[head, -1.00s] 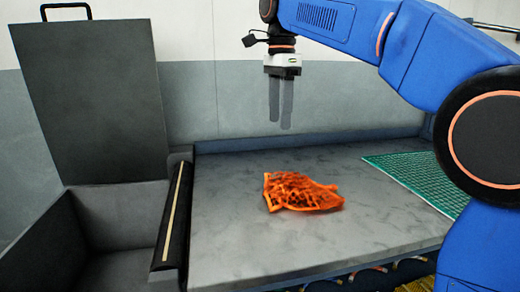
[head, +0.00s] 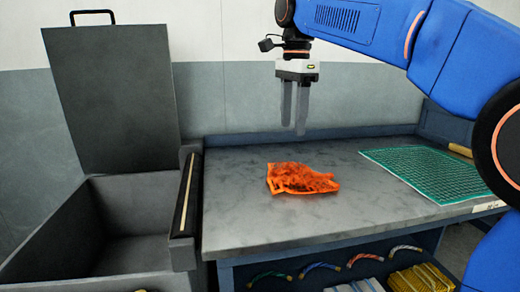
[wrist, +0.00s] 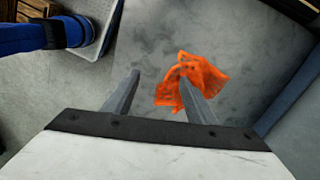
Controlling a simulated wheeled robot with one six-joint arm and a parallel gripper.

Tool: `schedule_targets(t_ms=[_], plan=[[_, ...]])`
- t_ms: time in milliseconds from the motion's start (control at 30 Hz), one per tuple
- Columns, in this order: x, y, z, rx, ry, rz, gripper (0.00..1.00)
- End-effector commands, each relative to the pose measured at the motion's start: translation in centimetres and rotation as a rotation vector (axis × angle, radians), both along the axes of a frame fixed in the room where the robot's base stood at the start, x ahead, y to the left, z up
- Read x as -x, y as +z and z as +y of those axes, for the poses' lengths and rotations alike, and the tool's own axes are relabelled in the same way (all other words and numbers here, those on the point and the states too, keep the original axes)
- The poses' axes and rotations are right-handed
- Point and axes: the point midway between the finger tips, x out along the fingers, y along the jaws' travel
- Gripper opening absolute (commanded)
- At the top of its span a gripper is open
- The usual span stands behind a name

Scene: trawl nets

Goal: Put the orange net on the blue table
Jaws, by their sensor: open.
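The orange net (head: 300,178) lies crumpled on the grey top of a table (head: 240,225) with a dark blue frame and rear edge. My gripper (head: 294,128) is open and empty, pointing down above the net and apart from it. In the wrist view the net (wrist: 205,78) shows partly behind the right finger of my gripper (wrist: 158,76). The left finger has bare grey tabletop behind it.
A green mesh sheet (head: 425,174) lies on the table's right side. A grey bin (head: 60,225) with its lid (head: 110,100) raised stands at the left. Coloured rope pieces (head: 320,267) are below the tabletop. Bare tabletop surrounds the net.

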Motion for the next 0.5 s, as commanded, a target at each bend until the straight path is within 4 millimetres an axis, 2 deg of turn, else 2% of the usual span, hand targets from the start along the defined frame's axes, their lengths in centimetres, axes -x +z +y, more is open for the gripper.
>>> schedule_targets(t_ms=[267, 500], plan=[[2.0, -1.5, -2.9, -0.008, 0.110, -0.037, 0.51], [5.7, -4.6, -7.3, -0.006, 0.283, -0.096, 0.51]])
